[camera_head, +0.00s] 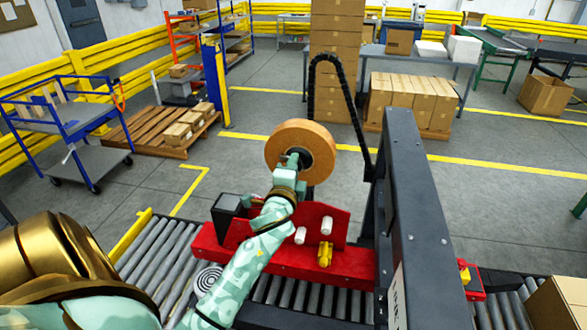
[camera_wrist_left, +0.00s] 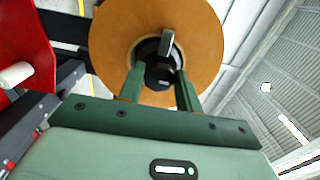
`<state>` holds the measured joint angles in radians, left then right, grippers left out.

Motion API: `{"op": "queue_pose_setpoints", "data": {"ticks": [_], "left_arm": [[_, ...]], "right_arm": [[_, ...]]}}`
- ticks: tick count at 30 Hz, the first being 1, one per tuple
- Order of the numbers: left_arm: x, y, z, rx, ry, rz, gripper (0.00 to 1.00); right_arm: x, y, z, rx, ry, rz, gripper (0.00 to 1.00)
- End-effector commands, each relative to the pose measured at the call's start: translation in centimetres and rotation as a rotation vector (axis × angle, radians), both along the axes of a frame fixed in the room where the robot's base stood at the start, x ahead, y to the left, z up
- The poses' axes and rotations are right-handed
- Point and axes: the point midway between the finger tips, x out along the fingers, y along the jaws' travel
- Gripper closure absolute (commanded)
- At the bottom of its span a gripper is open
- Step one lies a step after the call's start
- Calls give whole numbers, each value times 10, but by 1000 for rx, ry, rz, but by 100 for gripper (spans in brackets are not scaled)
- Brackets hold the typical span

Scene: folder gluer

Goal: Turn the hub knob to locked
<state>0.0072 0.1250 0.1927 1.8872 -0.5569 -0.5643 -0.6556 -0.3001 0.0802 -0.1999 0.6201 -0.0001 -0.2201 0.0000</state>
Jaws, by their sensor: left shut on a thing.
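The hub knob (camera_wrist_left: 158,72) is a dark piece with a grey bar (camera_wrist_left: 167,43) at the centre of an orange-brown tape roll (camera_wrist_left: 108,45). In the head view the roll (camera_head: 318,150) stands upright above the red machine head (camera_head: 340,262). My left gripper (camera_head: 292,160) reaches up to the roll's near face. In the left wrist view its two green fingers (camera_wrist_left: 160,80) lie on either side of the knob and are shut on it. In the head view the gripper hides the knob. My right gripper is not in view.
A tall dark machine post (camera_head: 415,200) stands right of the roll, with a black cable chain (camera_head: 345,90) arching behind. A roller conveyor (camera_head: 160,250) runs beneath. A carton (camera_head: 562,303) sits at the lower right. The floor behind is open up to stacked boxes (camera_head: 410,98).

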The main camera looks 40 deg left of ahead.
Motion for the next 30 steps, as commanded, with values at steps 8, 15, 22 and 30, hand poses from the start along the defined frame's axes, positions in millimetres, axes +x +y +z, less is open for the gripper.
{"op": "queue_pose_setpoints", "data": {"ticks": [8, 15, 22, 30], "left_arm": [[0, 0, -1, -13, -6, 1, 88], [0, 0, -1, -13, -5, 0, 57], [0, 0, -1, -11, -5, 0, 46], [-16, -9, -2, -12, -5, -1, 46]], "right_arm": [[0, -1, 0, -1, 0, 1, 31], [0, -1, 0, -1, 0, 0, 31], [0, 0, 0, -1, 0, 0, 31], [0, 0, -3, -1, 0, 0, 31]]}}
